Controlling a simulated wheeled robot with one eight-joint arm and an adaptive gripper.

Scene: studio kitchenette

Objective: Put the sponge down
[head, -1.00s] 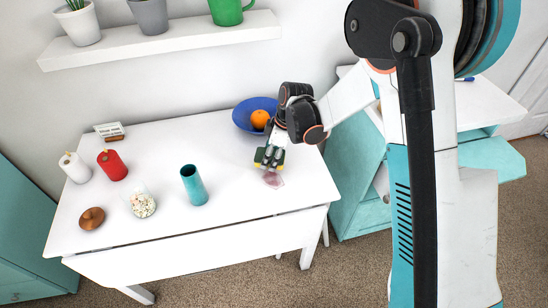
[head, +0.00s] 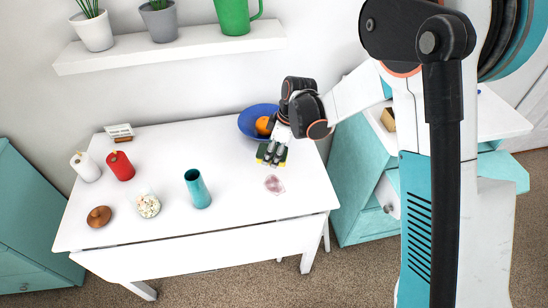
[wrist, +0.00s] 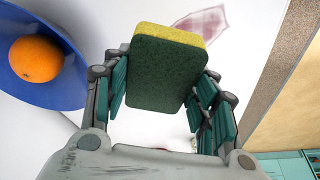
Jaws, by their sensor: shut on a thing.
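The sponge (wrist: 168,72) is a rectangular block with a dark green scouring face and a yellow side, seen large in the wrist view. My gripper (wrist: 160,85) is shut on it, with a finger at each side edge. In the head view my gripper (head: 271,153) is over the right part of the white table (head: 160,225), in front of the blue bowl. Only a little of the sponge shows there, between the fingers. I cannot tell whether the sponge touches the table.
A blue bowl (head: 247,123) with an orange (head: 262,125) stands close behind my gripper. A pinkish patch (head: 274,185) lies just in front. The table's front middle is clear.

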